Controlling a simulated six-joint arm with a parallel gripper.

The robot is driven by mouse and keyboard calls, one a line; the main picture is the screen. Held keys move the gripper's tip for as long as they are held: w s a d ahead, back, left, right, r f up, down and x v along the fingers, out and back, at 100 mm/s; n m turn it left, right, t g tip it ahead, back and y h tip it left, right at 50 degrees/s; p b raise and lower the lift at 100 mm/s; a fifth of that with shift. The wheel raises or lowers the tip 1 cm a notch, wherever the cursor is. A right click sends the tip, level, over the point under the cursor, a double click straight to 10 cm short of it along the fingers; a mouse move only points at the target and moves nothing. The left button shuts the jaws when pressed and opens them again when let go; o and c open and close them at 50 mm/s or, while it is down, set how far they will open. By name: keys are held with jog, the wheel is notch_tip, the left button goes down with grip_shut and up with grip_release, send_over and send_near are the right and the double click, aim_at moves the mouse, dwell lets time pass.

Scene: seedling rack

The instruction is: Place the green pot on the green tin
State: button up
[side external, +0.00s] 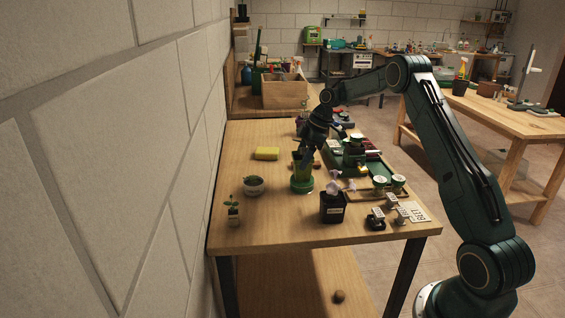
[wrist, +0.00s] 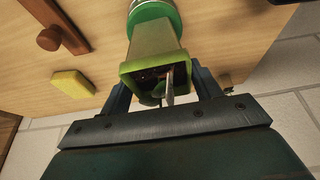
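The green pot (wrist: 158,45) is between the two fingers of my gripper (wrist: 160,85), which look closed on its sides. A small plant and a pale label show inside its square mouth. In the side external view the pot (side external: 299,166) is nearly upright below my gripper (side external: 303,155). The green tin (side external: 301,186) stands on the table directly under the pot. The tin's rim (wrist: 153,11) shows past the pot's base in the wrist view. Whether the pot's base touches the tin I cannot tell.
A yellow sponge (side external: 266,153) lies to the left, also seen in the wrist view (wrist: 72,84). A black pot (side external: 332,208) is in front; a green tray (side external: 350,165) lies right.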

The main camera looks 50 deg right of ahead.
jog(key=o, duration=0.3)
jog(key=v, duration=1.2)
jog(key=shift+r, duration=0.15)
jog(key=shift+a, duration=0.1)
dwell(0.6)
